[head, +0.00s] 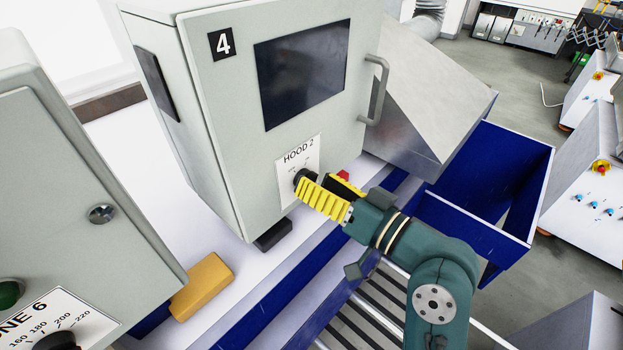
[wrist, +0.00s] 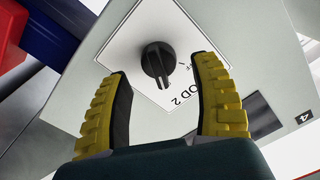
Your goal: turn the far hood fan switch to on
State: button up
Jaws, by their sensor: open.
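The hood switch is a black rotary knob (wrist: 157,62) on a white plate (wrist: 125,50) marked HOOD 2, on the front of a grey cabinet (head: 230,110) marked 4. In the head view the plate (head: 312,152) shows, but the knob is largely hidden by my gripper (head: 303,182). My gripper (wrist: 162,80) is open, its yellow ribbed fingers on either side of the knob in the wrist view. The fingertips are close to the panel; I cannot tell whether they touch the knob. The knob's exact setting is hard to read.
A dark screen (head: 303,72) and a grey handle (head: 376,90) are above the plate. A steel hood (head: 425,85) and blue frame (head: 510,165) stand to the right. A yellow block (head: 201,285) lies by the nearer cabinet (head: 70,180) at left.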

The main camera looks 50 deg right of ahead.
jog(key=s, duration=1)
jog(key=shift+s, duration=0.1)
jog(key=w+a+r+n, duration=0.1)
jog(key=w+a+r, duration=0.1)
jog(key=w+a, duration=0.1)
jog(key=w+a+r+n+p, duration=0.1)
jog(key=w+a+r, duration=0.2)
jog(key=a, duration=0.1)
jog(key=w+a+r+n+t+p, duration=0.1)
jog(key=w+a+r, duration=0.1)
jog(key=w+a, duration=0.1)
jog(key=shift+w+a+r+n, duration=0.25)
jog(key=shift+a+r+n, duration=0.05)
jog(key=shift+r+n, duration=0.1)
jog(key=a+r+n+t+p, duration=0.1)
jog(key=a+r+n+t, duration=0.1)
jog(key=a+r, duration=0.8)
jog(key=shift+s+a+t+h, duration=0.4)
jog(key=shift+a+t, duration=0.2)
jog(key=shift+a, duration=0.3)
